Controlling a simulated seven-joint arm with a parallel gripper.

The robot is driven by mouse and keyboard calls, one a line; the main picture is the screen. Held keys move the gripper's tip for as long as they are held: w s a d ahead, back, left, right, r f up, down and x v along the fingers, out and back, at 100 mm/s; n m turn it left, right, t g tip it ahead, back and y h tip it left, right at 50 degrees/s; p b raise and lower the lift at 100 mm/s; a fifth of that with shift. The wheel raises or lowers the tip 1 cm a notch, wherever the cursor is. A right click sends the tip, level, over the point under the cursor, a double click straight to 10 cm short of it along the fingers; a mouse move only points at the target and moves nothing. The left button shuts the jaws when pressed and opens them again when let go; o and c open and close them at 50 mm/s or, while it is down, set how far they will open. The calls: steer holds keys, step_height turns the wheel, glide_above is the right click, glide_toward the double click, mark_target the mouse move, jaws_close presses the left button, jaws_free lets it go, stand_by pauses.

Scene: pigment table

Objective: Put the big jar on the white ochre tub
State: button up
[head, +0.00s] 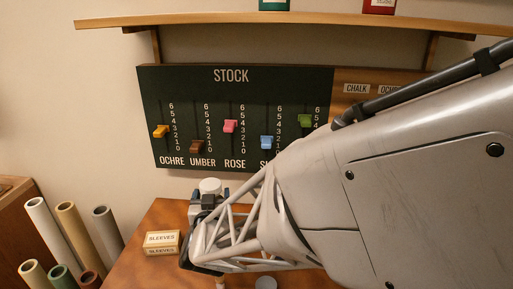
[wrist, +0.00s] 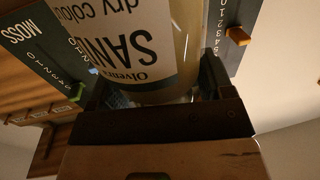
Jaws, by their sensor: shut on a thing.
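The big jar (wrist: 182,30) fills the middle of the wrist view, a clear jar with pale contents and a white label reading "SAND dry colour", upside down in that picture. My gripper (wrist: 155,88) is shut on it, with a dark finger at each side. In the head view my gripper (head: 207,203) is above the table, and a white lid (head: 209,185), apparently the jar's, shows at it. I cannot make out a white ochre tub in either view; my arm covers much of the table.
A "SLEEVES" box (head: 161,243) sits on the wooden table (head: 170,212), left of my gripper. A grey round top (head: 265,283) shows below my arm. Behind is the STOCK board (head: 180,88) with coloured sliders, under a shelf (head: 270,20). Several rolled tubes (head: 68,225) stand at left.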

steer(key=shift+w+a, duration=0.15)
steer(key=shift+w, duration=0.15)
steer(key=shift+f, duration=1.9)
steer(key=o, duration=1.8)
steer(key=shift+s, duration=0.15)
steer(key=shift+s+d, duration=0.3)
steer(key=shift+s, duration=1.65)
steer(key=shift+s+d, duration=0.3)
steer(key=shift+s, duration=1.6)
steer(key=shift+s+d, duration=0.3)
steer(key=shift+s, duration=1.65)
